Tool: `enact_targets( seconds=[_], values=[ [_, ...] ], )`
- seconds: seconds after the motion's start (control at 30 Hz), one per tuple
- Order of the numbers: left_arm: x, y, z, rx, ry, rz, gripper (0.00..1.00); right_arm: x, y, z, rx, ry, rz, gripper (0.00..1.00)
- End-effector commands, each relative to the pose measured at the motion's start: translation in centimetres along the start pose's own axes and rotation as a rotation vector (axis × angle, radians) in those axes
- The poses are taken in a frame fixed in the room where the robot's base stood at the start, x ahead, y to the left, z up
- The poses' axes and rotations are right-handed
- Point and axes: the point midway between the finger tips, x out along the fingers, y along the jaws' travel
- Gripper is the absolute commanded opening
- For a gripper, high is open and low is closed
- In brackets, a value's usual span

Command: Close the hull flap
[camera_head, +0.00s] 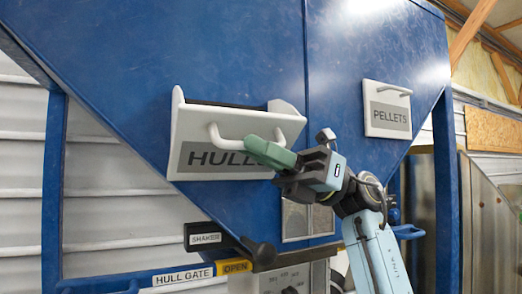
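The hull flap (185,125) is a white box-like flap with a grey HULLS label, partly covered, on the blue hopper. It stands tilted out at the top, with a dark opening behind its upper edge and its side walls showing. Its white bar handle (216,136) is on the front. My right gripper (265,152) comes in from the lower right, its green fingers in front of the right part of the flap at the handle's right end. The fingers hide that end, and I cannot tell whether they grip or touch it. My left gripper is not in view.
The PELLETS flap (388,110) lies flat against the hopper (240,45) at the right. Below are a SHAKER label (206,238), a black knob (263,253), a HULL GATE bar (182,276) with an OPEN tag, and a dial panel (290,279). Blue posts stand either side.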

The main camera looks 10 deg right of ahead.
Motion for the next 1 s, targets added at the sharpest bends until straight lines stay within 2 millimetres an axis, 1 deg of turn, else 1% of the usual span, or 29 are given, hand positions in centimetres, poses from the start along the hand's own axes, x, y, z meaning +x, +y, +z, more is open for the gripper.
enact_targets(
  seconds=[0.33,0.53,0.77,1.0],
  values=[
    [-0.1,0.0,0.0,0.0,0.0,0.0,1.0,0.0,0.0,0.1,0.002,0.0,-0.001,0.0],
    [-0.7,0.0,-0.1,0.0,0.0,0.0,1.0,0.2,-0.1,0.7,0.042,0.002,-0.02,0.0],
    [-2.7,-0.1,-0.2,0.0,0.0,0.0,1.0,0.9,-0.6,2.5,0.168,0.002,-0.075,0.0],
    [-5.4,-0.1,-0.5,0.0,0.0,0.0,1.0,1.8,-1.6,4.6,0.337,0.0,-0.145,0.0]
  ],
)
